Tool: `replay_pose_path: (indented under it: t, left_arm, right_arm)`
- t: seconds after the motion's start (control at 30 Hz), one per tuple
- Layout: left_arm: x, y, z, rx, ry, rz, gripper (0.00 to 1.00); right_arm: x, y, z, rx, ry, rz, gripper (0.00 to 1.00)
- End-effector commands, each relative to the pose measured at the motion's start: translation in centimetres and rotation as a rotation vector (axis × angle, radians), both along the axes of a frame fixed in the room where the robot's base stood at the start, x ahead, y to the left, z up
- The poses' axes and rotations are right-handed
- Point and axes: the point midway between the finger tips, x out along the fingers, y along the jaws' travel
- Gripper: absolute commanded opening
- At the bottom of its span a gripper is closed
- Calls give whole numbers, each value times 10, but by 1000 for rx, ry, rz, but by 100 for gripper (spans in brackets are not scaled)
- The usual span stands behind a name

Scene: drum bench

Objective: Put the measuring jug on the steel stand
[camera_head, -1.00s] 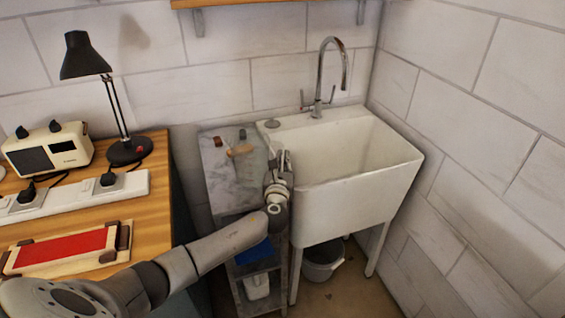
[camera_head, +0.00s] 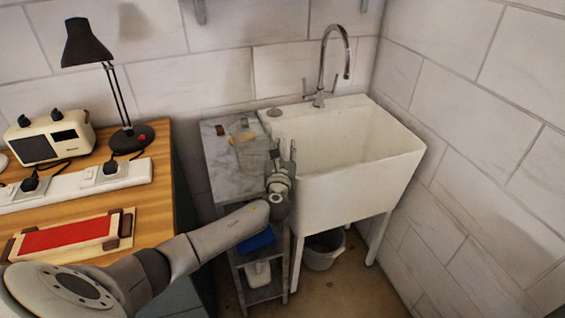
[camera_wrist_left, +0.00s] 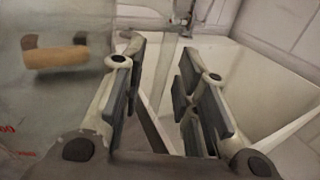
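The clear measuring jug (camera_head: 249,154) stands on the marble top of a narrow grey rack (camera_head: 222,172), left of the sink. In the left wrist view a large clear vessel with a wooden handle (camera_wrist_left: 56,57) and red markings, apparently the jug, fills the left side. My left gripper (camera_head: 283,152) is at the right edge of the rack top, just right of the jug. In the left wrist view its fingers (camera_wrist_left: 163,62) are apart with nothing between them; the jug is outside them. I cannot clearly identify a separate steel stand. My right gripper is out of view.
A white sink (camera_head: 350,180) with a tall tap (camera_head: 323,72) is close on the right of the gripper. The wooden bench (camera_head: 158,190) at left holds a lamp (camera_head: 129,138), radio (camera_head: 50,140), power strip (camera_head: 75,187) and red panel (camera_head: 68,234). A bucket (camera_head: 323,251) stands under the sink.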

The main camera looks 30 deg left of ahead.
Motion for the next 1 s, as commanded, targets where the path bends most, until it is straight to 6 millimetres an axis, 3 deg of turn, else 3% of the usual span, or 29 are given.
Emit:
replay_pose_path:
  t: [0.6,1.0]
  left_arm:
    - [-95,-44,-3,-1,3,-2,29]
    - [-106,-49,-2,-1,2,-1,29]
  right_arm:
    - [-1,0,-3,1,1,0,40]
    - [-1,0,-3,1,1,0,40]
